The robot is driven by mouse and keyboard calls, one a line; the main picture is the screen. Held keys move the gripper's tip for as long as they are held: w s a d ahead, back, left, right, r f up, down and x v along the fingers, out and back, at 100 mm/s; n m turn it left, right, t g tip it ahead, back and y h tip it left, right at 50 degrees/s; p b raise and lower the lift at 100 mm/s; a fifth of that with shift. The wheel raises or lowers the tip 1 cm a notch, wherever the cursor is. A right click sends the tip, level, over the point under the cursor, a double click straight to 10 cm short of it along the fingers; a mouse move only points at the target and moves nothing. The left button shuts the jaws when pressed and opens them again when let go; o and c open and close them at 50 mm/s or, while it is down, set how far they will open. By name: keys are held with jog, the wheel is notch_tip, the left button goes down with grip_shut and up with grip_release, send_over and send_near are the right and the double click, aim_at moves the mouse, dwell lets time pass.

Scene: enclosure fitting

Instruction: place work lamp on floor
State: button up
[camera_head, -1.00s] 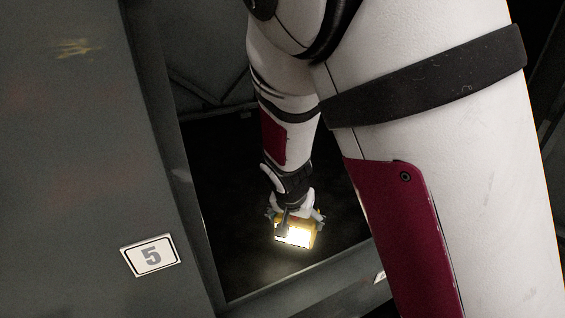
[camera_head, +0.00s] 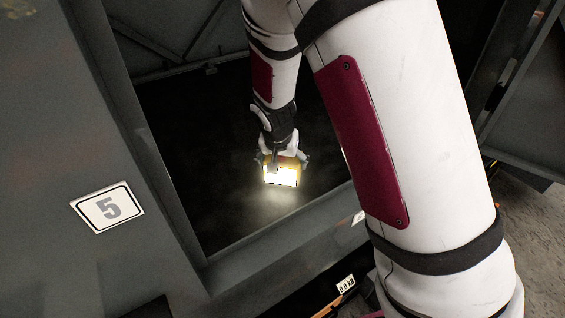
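The work lamp (camera_head: 282,176) is a small yellow box with a bright, lit face. It is inside the dark enclosure and throws a glow on the dark floor (camera_head: 225,205) just in front of it. My gripper (camera_head: 281,160) is directly above and around the lamp, with its fingers at the lamp's two sides. It appears shut on the lamp. The lamp is low, close to the floor; I cannot tell whether its underside touches. The lamp's back and top are partly hidden by my gripper.
A grey sill (camera_head: 285,250) runs along the front. A small "0.0" label (camera_head: 346,284) is below it. My arm covers much of the right side. Rough ground (camera_head: 530,215) shows at the far right.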

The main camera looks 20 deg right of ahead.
dwell(0.3)
jog(key=o, duration=1.8)
jog(key=shift+f, duration=0.1)
jog(key=shift+o, duration=0.2)
jog(key=p+v, duration=0.3)
jog(key=v, duration=0.9)
jog(key=shift+r+p, duration=0.2)
jog(key=shift+p, duration=0.1)
jog(key=s+d+r+n+g, duration=0.1)
jog(key=s+r, duration=0.3)
jog(key=s, duration=0.7)
jog(key=s+d+r+n+g+y, duration=0.1)
jog(key=s+r, duration=0.4)
jog(key=s, duration=0.7)
jog(key=s+d+r+n+g, duration=0.1)
jog(key=s+d+r+n, duration=0.2)
jog(key=s, duration=0.9)
jog(key=shift+d+r+y, duration=0.4)
jog(key=shift+d+r, duration=0.1)
jog(key=shift+r, duration=0.45)
